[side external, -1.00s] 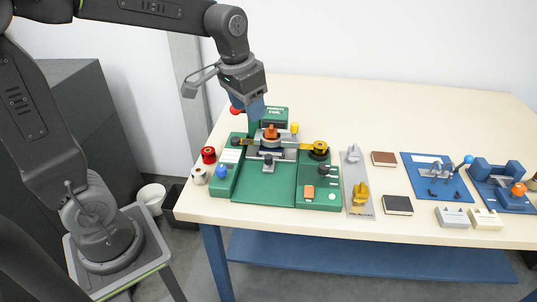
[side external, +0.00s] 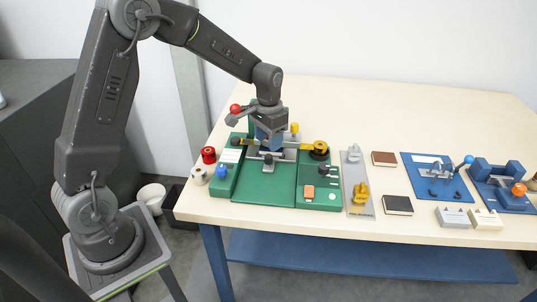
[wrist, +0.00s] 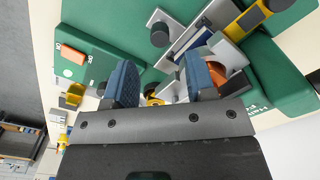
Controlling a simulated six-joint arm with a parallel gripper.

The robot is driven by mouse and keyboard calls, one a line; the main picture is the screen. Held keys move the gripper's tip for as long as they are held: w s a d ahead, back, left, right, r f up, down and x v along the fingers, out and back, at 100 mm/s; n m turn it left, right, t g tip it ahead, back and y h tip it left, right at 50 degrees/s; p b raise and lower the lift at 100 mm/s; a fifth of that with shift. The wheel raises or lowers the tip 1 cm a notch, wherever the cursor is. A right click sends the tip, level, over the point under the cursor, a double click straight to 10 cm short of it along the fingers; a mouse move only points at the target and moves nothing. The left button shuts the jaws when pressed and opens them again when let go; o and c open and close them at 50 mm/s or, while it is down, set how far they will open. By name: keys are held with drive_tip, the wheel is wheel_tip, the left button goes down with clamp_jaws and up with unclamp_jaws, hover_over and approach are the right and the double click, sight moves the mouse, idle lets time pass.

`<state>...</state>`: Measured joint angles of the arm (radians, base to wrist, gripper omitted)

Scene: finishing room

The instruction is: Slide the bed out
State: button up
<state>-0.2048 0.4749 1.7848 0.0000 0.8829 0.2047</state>
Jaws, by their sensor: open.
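The green machine (side external: 262,188) stands at the left of the table. Its bed, as far as I can tell, is the grey plate (side external: 284,155) at the middle, with a black knob (side external: 268,158) at its front. The knob (wrist: 160,34) also shows in the wrist view, beyond my fingers. My gripper (side external: 270,141) is open, low over the bed, and covers much of it in the side view. In the wrist view its two blue fingers (wrist: 162,76) stand apart, and an orange part (wrist: 216,70) shows beside the right finger. I cannot tell whether the fingers touch anything.
A red-ball lever (side external: 236,108) rises at the machine's back left. A yellow strip (side external: 305,145) runs to a black-and-yellow reel at the right. Red (side external: 208,155) and white (side external: 199,176) spools stand at the left. A grey plate with yellow clamp (side external: 361,190) lies to the right.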

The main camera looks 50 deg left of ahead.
sight(269, 156)
wheel_tip(269, 156, down, 6)
drive_tip(key=shift+r, duration=0.1)
idle(0.4)
clamp_jaws()
idle(0.3)
